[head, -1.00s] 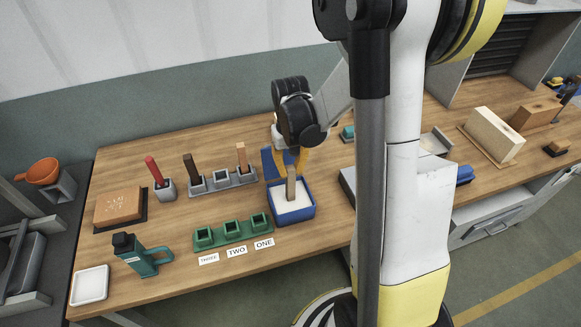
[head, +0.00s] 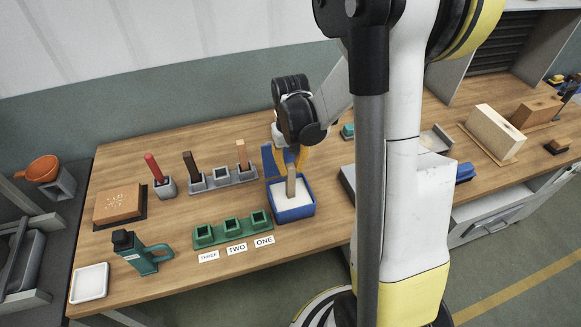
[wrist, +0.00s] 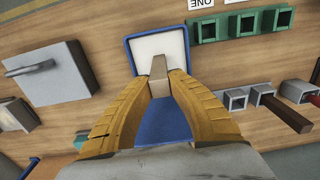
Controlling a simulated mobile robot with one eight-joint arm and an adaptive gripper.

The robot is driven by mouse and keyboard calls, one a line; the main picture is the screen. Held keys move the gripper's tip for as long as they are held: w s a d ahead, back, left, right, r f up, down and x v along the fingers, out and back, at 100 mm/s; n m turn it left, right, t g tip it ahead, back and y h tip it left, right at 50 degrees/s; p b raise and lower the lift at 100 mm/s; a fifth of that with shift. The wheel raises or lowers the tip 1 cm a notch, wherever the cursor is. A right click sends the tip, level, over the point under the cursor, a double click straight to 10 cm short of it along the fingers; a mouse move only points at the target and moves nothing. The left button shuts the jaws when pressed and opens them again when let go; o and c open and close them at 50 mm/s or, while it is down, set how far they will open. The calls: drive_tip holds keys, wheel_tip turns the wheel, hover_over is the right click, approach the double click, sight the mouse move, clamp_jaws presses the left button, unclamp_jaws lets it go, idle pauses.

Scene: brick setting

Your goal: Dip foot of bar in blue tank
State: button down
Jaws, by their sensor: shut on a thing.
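My gripper (head: 291,160) is shut on a grey-brown bar (head: 291,186), which also shows between the yellow fingers in the wrist view (wrist: 158,70). The bar is about upright over the blue tank (head: 297,214). Its lower end is at the white contents (head: 290,201) of the tank; I cannot tell how deep it reaches. The tank's blue lid stands open at the back. In the wrist view the tank (wrist: 128,52) lies beyond the fingertips.
A green three-socket rack (head: 232,229) stands left of the tank, with labels THREE, TWO and ONE in front. A grey rack (head: 222,181) behind it holds a dark bar and a tan bar. A red bar (head: 153,168) stands in a grey holder.

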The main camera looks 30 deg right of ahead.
drive_tip(key=shift+f+b, duration=0.45)
drive_tip(key=shift+b, duration=0.05)
idle(1.0)
idle(0.5)
drive_tip(key=shift+r+p, duration=2.45)
drive_tip(key=shift+r, duration=1.1)
drive_tip(key=shift+s+f, duration=0.1)
